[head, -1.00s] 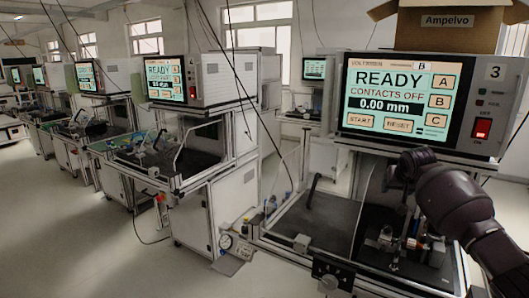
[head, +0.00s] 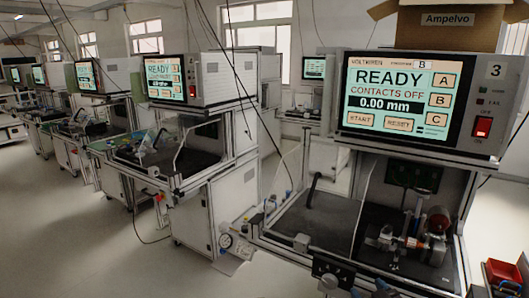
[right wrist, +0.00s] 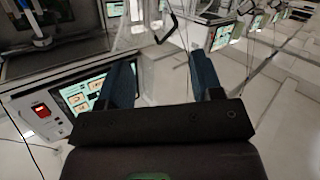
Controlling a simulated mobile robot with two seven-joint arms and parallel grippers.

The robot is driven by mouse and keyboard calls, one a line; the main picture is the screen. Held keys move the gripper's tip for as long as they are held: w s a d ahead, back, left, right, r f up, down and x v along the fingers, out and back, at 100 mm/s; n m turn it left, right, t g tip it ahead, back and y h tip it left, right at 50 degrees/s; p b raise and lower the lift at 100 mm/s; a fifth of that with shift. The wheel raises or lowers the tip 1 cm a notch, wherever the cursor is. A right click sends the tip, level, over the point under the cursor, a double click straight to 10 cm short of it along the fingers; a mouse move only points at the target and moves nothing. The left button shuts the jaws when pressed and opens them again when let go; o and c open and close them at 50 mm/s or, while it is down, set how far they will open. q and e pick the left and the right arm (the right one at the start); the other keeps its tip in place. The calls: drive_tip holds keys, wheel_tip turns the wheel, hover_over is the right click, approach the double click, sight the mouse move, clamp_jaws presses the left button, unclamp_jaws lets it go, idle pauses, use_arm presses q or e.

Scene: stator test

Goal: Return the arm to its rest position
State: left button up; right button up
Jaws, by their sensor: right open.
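My right gripper (head: 370,290) shows only as bluish fingertips at the bottom edge of the head view, below the front of test station 3. In the right wrist view, its two blue fingers (right wrist: 163,80) are spread apart with nothing between them. The right arm's links are out of the head view. My left gripper is in neither view.
Station 3's monitor (head: 403,94) reads READY, CONTACTS OFF, 0.00 mm. A fixture with a copper-coloured part (head: 437,221) stands in its bay. A red bin (head: 503,273) is at lower right. More stations (head: 185,80) line the left; the floor (head: 70,240) there is clear.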

drive_tip(key=s+f+m+g, duration=0.1)
drive_tip(key=s+f, duration=0.4)
drive_tip(key=s, duration=0.3)
drive_tip(key=s+d+f+m+g+h, duration=0.1)
drive_tip(key=s+f, duration=0.4)
drive_tip(key=s, duration=0.3)
drive_tip(key=s+d+f+m+g+h, duration=0.1)
drive_tip(key=s+f+g, duration=0.1)
drive_tip(key=s+f, duration=0.3)
drive_tip(key=s, duration=0.3)
drive_tip(key=shift+s, duration=0.4)
